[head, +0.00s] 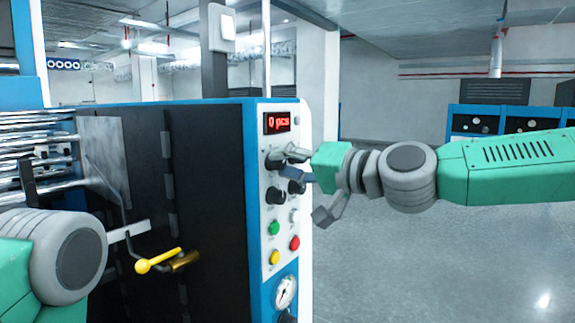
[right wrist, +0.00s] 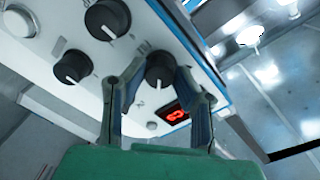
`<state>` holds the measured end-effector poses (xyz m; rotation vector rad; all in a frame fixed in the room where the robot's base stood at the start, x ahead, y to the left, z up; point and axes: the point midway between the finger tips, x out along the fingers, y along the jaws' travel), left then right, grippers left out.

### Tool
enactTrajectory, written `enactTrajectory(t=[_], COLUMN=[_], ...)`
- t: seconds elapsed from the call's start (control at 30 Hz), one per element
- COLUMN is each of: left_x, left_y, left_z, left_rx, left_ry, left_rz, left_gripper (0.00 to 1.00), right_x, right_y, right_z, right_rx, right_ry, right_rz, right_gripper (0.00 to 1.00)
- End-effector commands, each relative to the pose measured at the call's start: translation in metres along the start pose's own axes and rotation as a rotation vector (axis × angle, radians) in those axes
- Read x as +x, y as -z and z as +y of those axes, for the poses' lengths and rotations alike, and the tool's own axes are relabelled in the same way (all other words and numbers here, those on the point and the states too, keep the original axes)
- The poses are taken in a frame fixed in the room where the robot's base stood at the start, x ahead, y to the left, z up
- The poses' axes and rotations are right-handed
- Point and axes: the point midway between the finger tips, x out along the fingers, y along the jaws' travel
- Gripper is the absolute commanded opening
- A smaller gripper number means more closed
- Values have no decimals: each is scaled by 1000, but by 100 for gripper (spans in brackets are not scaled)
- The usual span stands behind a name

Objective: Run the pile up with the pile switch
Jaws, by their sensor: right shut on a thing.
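The control panel (head: 285,222) is the white front strip of a black and blue machine. Its red display (head: 277,122) reads "0 pcs". A black knob (right wrist: 158,70) sits just under the display, which also shows in the right wrist view (right wrist: 175,114). My right gripper (head: 290,165) reaches in from the right and is shut on this knob, one finger on each side. In the head view the fingers cover much of the knob. I cannot read any label that names the pile switch. My left arm shows at lower left, but its gripper is out of view.
More black knobs (head: 275,195) sit close below the held one. Green (head: 274,228), red (head: 295,243) and yellow (head: 275,258) buttons and a gauge (head: 286,292) are lower. A yellow-handled lever (head: 160,261) sticks out near my left arm. Open floor (head: 430,265) lies right.

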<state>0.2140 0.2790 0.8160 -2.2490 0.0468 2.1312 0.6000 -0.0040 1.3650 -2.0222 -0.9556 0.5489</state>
Motion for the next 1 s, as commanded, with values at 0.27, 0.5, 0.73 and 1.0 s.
enactTrajectory(t=[0.27,0.5,0.73,1.0], left_x=[0,-1,-1,-1], left_y=[0,-3,-2,-2], left_z=[0,0,0,0], left_rx=[0,0,0,0], left_ry=[0,0,0,0], left_rz=[0,2,3,3], left_gripper=[47,47,47,47], right_x=[-1,-6,-41,-95], right_y=[4,2,4,4], right_z=[-1,-2,0,2], right_rx=[-1,-3,-1,0], right_ry=[1,2,1,0], right_rz=[10,7,8,9], right_gripper=[46,46,46,46])
